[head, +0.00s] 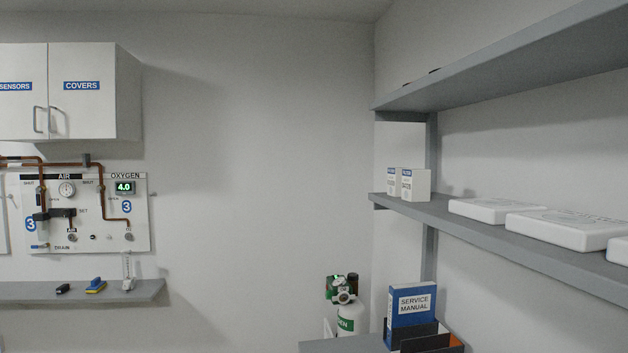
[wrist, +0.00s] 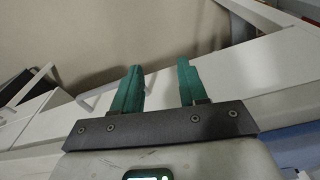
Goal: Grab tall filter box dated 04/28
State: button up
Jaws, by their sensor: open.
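Two upright white filter boxes with blue top labels stand side by side at the far end of the middle grey shelf in the head view. One is the front box (head: 415,185), the other the box behind and left of it (head: 392,181). Both carry dark printed dates too small to read, so I cannot tell which says 04/28. My gripper (wrist: 160,78) shows only in the wrist view. Its two green fingers are apart with nothing between them. The boxes are not in the wrist view.
Flat white packs (head: 490,210) lie along the middle shelf (head: 470,233), nearer than the boxes. An upper shelf (head: 500,72) hangs above. A blue service manual (head: 411,303) and a green-and-white cylinder (head: 350,318) are below. A gas panel (head: 85,215) and cabinet (head: 95,90) are at left.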

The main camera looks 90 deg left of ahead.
aim_at(415, 183)
jog(key=u, duration=1.9)
jog(key=l, duration=0.1)
